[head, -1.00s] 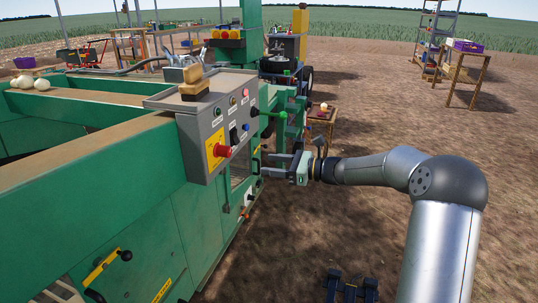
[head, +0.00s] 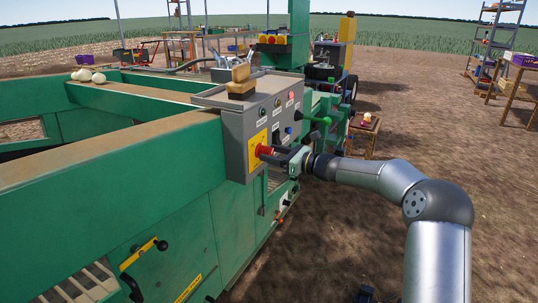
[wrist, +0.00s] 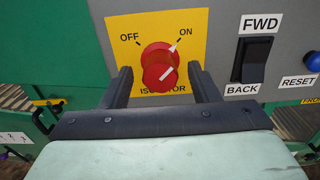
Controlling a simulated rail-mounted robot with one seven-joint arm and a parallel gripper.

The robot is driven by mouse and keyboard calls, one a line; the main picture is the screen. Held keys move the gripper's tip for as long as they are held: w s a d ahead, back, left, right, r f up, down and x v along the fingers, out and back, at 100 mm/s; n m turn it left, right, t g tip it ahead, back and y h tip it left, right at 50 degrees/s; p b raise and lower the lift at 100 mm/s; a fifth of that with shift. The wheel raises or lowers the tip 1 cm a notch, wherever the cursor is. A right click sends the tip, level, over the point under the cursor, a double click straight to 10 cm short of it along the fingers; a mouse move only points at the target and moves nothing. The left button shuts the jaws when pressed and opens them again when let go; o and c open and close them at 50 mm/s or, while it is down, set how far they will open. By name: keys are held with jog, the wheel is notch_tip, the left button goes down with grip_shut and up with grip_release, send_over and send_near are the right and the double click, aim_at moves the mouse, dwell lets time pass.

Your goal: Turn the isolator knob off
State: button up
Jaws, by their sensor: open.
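The red isolator knob (wrist: 160,66) sits on a yellow plate (wrist: 190,24) marked OFF at upper left and ON at upper right. Its white pointer line is turned toward ON. The knob also shows in the head view (head: 264,151), on the grey control box (head: 233,148). My gripper (wrist: 163,88) is open, with one finger at each side of the knob and a visible gap on both sides in the wrist view. In the head view my gripper (head: 279,157) is close in front of the knob. How deep the fingers reach around it is hard to tell.
A black FWD/BACK rocker switch (wrist: 253,59) stands just right of my right finger, with a blue reset button (wrist: 313,62) beyond it. A wooden-backed brush (head: 241,82) lies on top. Open ground lies to the right.

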jog(key=shift+x, duration=0.85)
jog(key=c, duration=1)
